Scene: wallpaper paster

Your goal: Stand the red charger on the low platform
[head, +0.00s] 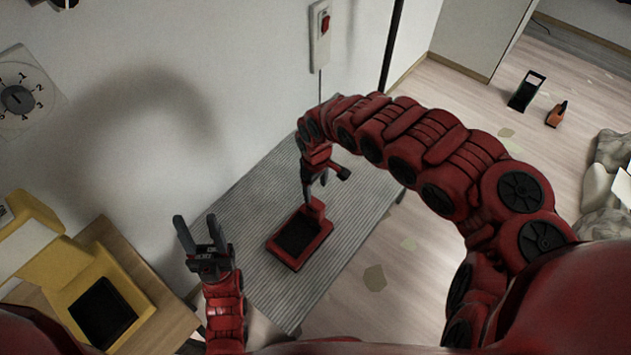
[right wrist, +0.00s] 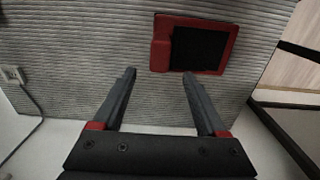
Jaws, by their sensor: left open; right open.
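The red charger (head: 316,212) has a red frame around a black pad and a raised block at one end. It stands base down on the grey ribbed low platform (head: 254,225). The charger also shows in the right wrist view (right wrist: 161,48). My right gripper (head: 315,190) is open and empty, close above the raised block in the head view. In the right wrist view its fingertips (right wrist: 159,73) are apart, with the charger beyond them and toward the right.
A yellow machine with a black pad (head: 48,262) sits on a wooden table (head: 140,275) at left. A wall switch (head: 320,35) is above the platform. A black stand (head: 527,90) and an orange object (head: 557,114) are on the floor at right. The platform around the charger is clear.

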